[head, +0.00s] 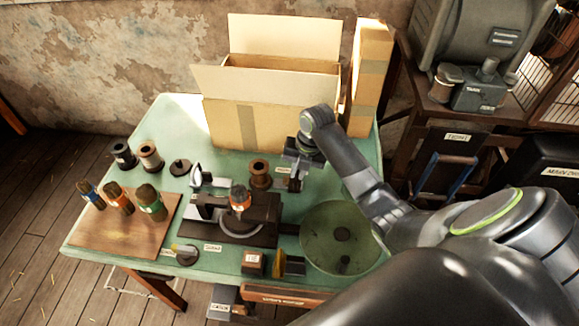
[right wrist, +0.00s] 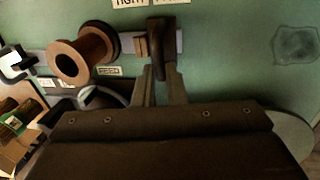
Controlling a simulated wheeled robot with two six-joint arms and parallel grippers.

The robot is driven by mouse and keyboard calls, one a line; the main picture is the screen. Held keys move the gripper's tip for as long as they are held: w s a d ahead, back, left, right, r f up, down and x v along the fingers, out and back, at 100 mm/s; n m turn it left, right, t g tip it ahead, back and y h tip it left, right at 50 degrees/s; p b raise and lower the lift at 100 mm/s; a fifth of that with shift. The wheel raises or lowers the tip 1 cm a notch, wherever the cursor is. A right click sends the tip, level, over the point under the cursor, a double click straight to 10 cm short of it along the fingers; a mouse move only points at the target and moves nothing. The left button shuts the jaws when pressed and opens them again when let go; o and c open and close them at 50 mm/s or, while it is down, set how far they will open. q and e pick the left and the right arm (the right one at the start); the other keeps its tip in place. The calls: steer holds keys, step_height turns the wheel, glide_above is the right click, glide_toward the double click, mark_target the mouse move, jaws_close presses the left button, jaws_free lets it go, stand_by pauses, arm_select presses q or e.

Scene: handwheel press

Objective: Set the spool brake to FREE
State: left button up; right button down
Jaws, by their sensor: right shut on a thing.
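The spool brake is a small block with a dark upright lever (right wrist: 159,48), beside the spool in the right wrist view. My right gripper (right wrist: 160,80) is shut on this lever, with a finger on each side of it. In the head view the right gripper (head: 297,164) reaches down over the brake (head: 295,184) and partly hides it. The brown spool (head: 260,174) stands just left of it; it also shows in the right wrist view (right wrist: 80,57). A TIGHT label (right wrist: 130,3) lies beyond the lever, with a second label cut off at the frame edge. My left gripper is not in view.
A tall open cardboard box (head: 270,115) stands behind the brake. The press (head: 235,215) with an orange-topped post is at front left, and a round green disc (head: 343,236) at front right. Bare table lies right of the brake.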

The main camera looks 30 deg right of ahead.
steer(key=c, duration=1.9)
jaws_free()
steer(key=shift+d, duration=0.1)
steer(key=shift+c, duration=0.2)
steer(key=o, duration=0.5)
steer(key=shift+s+d, duration=0.15)
steer(key=shift+d, duration=0.1)
steer(key=shift+c, duration=0.2)
steer(key=shift+a, duration=0.1)
steer(key=shift+r, duration=0.2)
steer(key=w+b+v, duration=0.1)
steer(key=v, duration=0.6)
steer(key=shift+s+b, duration=0.35)
steer(key=shift+s, duration=0.2)
